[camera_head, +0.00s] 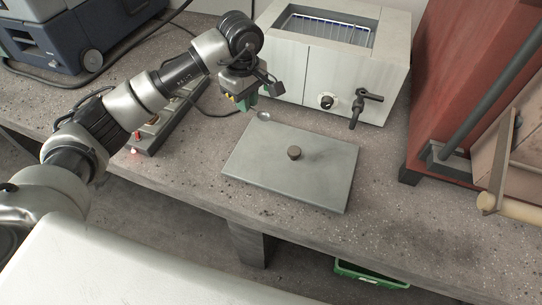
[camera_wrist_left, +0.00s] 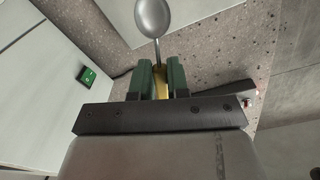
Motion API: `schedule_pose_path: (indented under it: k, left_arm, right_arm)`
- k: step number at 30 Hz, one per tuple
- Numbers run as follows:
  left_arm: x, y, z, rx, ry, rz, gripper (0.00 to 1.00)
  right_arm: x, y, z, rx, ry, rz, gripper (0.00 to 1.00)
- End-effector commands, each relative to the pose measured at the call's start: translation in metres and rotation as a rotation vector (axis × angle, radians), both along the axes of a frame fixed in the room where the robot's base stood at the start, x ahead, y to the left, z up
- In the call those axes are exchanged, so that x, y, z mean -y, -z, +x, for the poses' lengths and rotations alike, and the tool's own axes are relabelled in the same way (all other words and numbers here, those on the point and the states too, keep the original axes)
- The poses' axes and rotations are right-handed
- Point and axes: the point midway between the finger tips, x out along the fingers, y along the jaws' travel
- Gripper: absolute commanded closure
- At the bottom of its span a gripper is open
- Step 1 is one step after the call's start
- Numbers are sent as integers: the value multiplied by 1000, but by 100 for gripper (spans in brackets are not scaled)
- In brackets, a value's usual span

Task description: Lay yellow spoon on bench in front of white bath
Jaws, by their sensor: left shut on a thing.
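The yellow spoon has a metal bowl (camera_head: 263,116) and a yellow handle. My left gripper (camera_head: 247,103) is shut on the handle, in front of the white bath (camera_head: 376,83) near its left end. In the left wrist view the spoon bowl (camera_wrist_left: 153,17) points away from my green-padded fingers (camera_wrist_left: 160,75), with the handle between them. In the head view the bowl shows by the far left edge of a grey lid; its height above the bench (camera_head: 195,185) is hard to tell. My right gripper is not in view.
The grey lid (camera_head: 325,175) with a dark knob lies on the bench in front of the bath. A tap (camera_head: 362,104) sticks out of the bath's front. A device with red switches (camera_head: 160,130) stands left, under my arm. A red cabinet (camera_head: 450,80) stands right.

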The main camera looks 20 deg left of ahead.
Motion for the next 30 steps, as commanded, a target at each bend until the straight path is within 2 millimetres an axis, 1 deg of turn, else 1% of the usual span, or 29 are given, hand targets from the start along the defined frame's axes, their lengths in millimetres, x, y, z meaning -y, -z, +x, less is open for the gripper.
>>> schedule_pose_path:
  k: [1,3,6,11,13,17,24,27,30]
  left_arm:
    - [-1,5,6,-8,-96,-5,100]
    - [-3,7,11,-15,-206,-8,100]
    - [-6,8,16,-23,-309,-10,100]
    - [-8,10,17,-26,-367,-10,100]
    - [-14,14,16,-28,-369,-9,100]
    - [-36,28,8,-31,-370,-7,100]
    - [-88,61,-9,-30,-368,-8,100]
    - [-104,71,-14,-28,-366,-8,100]
    - [-114,77,-17,-27,-364,-8,100]
  right_arm:
    - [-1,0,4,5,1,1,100]
    - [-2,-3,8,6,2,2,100]
    - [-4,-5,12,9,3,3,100]
    - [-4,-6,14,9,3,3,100]
    - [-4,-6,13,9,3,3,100]
    - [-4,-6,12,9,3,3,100]
    - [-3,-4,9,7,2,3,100]
    - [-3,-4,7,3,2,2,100]
    - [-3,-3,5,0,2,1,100]
